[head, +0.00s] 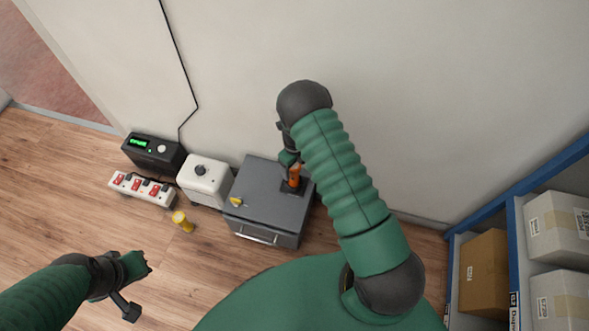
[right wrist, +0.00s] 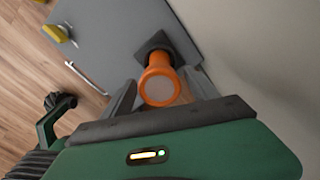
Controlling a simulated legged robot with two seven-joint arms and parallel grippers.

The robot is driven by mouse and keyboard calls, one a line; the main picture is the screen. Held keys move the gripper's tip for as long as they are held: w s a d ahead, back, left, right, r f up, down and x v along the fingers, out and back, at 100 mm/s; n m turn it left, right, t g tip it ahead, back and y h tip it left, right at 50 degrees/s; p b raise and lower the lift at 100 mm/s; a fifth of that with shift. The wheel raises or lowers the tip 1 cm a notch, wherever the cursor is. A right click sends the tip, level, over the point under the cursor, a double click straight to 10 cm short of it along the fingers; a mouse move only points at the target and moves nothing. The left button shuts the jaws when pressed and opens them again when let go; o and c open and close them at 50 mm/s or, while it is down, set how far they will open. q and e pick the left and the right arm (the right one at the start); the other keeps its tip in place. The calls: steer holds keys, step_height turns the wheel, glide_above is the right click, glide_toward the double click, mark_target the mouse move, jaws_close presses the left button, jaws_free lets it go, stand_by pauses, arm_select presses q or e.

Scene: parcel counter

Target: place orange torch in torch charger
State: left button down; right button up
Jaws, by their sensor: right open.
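The orange torch (head: 294,177) stands upright in the dark square torch charger (head: 300,190) on top of the grey cabinet. In the right wrist view I look down on the torch's round orange head (right wrist: 159,87), with the charger's dark plate (right wrist: 154,45) beneath it. My right gripper (head: 288,160) is open, with its fingers on either side of the torch head; the wrist view shows the fingers (right wrist: 162,98) apart. My left gripper (head: 146,263) is low at the left, away from the torch, and its jaws are too small to judge.
The cabinet (head: 262,196) has a yellow knob (head: 236,202) and a front handle. To its left are a white box (head: 203,180), a black unit (head: 153,152) with a green display, a power strip (head: 141,188) and a yellow torch (head: 182,221). A parcel shelf (head: 513,250) stands right.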

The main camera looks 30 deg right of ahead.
step_height(320, 180, up, 9)
steer(key=shift+a+p, duration=0.1)
steer(key=shift+p, duration=1.15)
steer(key=s+a+r+n+t, duration=0.1)
steer(key=s+a+r+n, duration=0.2)
steer(key=n, duration=0.8)
steer(key=s+a+r+n, duration=0.4)
steer(key=s+r+n, duration=0.3)
steer(key=r+n, duration=0.3)
steer(key=s+a+r+n+t, duration=0.1)
steer(key=s+a+r+n, duration=0.3)
steer(key=n, duration=0.8)
step_height(320, 180, up, 2)
steer(key=shift+s+a+r+t, duration=0.2)
steer(key=shift+s+r+t, duration=0.1)
steer(key=shift+s, duration=0.6)
